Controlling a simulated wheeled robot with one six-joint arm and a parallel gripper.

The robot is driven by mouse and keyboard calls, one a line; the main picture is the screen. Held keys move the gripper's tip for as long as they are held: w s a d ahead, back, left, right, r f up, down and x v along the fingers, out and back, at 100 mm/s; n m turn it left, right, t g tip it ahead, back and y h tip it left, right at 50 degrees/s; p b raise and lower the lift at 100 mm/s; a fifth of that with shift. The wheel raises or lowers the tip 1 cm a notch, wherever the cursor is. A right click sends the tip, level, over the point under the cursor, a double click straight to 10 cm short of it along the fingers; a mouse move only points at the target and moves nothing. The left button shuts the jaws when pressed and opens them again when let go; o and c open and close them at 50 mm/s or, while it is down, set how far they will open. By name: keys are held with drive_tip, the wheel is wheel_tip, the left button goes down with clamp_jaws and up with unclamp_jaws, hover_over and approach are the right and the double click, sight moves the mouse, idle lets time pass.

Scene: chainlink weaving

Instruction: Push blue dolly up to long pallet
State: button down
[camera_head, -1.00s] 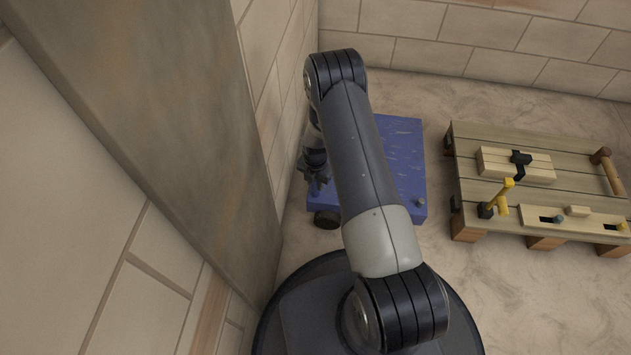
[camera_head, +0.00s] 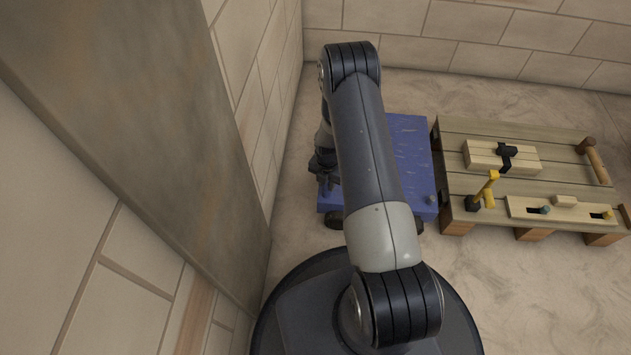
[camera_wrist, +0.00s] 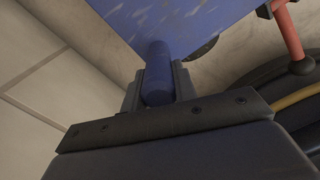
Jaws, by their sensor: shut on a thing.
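The blue dolly (camera_head: 410,150), a flat blue deck with dark wheels, stands on the floor, partly hidden behind my arm. The long pallet (camera_head: 567,166) of wooden slats lies to its right. The dolly's right edge is very close to the pallet's left end; I cannot tell if they touch. My gripper (camera_head: 325,182) is at the dolly's left side. In the wrist view my gripper (camera_wrist: 158,78) is shut on a blue upright post (camera_wrist: 157,75) by the dolly's deck (camera_wrist: 180,22).
A wall with a large grey panel (camera_head: 130,110) runs close along the left. A tiled wall (camera_head: 500,40) stands behind. On the pallet are a wooden block with a black clamp (camera_head: 507,152), a yellow tool (camera_head: 490,190), a slotted board and a mallet (camera_head: 594,158). Floor in front is clear.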

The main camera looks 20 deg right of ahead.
drive_tip(key=shift+d, duration=0.1)
drive_tip(key=c, duration=1.1)
unclamp_jaws()
drive_tip(key=shift+r, duration=0.15)
wheel_tip(320, 180, up, 10)
drive_tip(key=p, duration=0.4)
drive_tip(key=shift+r, duration=0.25)
